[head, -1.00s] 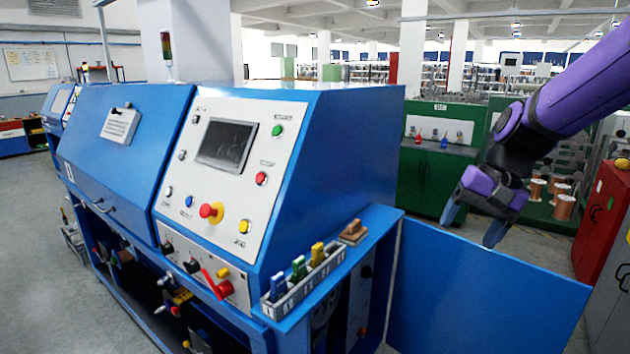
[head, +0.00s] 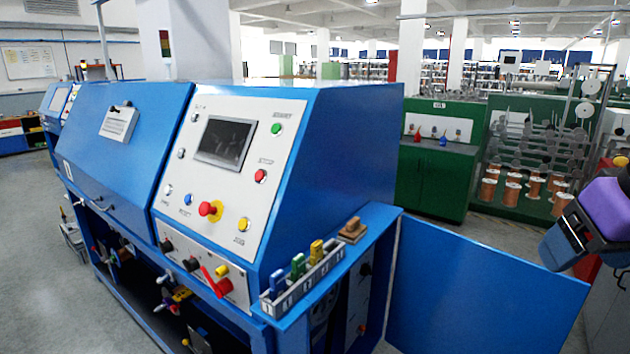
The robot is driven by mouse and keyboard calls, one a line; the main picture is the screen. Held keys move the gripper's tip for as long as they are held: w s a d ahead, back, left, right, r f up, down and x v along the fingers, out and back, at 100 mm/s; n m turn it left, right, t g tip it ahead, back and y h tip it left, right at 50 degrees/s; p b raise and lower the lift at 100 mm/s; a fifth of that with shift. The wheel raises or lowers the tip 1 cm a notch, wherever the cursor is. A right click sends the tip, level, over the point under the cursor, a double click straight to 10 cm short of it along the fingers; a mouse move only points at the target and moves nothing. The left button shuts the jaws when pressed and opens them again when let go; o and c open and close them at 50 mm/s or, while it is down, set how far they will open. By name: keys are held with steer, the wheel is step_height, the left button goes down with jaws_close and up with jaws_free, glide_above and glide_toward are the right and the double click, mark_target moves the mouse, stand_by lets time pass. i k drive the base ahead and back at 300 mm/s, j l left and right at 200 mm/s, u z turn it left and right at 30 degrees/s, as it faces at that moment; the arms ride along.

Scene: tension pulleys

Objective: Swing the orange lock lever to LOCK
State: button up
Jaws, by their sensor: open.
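I cannot make out an orange lever marked LOCK for certain. A red-orange lever (head: 215,283) sticks out of the lower front panel of the blue machine (head: 345,150), below the sloped control panel. A small yellow-orange part (head: 181,295) shows in the open, shadowed bay underneath; its shape is too small to tell. My gripper (head: 572,238), purple and dark with blue fingers, is at the right edge, open and empty. It is far to the right of the machine's controls, above the blue open door, touching nothing.
The blue door panel (head: 480,290) stands out to the right of the machine. A tray of coloured tools (head: 303,280) and a brown wooden-looking block (head: 353,230) rest on the side ledge. A green cabinet (head: 435,180) and copper spools (head: 513,190) stand behind. Grey floor lies at left.

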mark_target(361, 330)
steer(key=l+u, duration=0.15)
steer(key=l, duration=1.15)
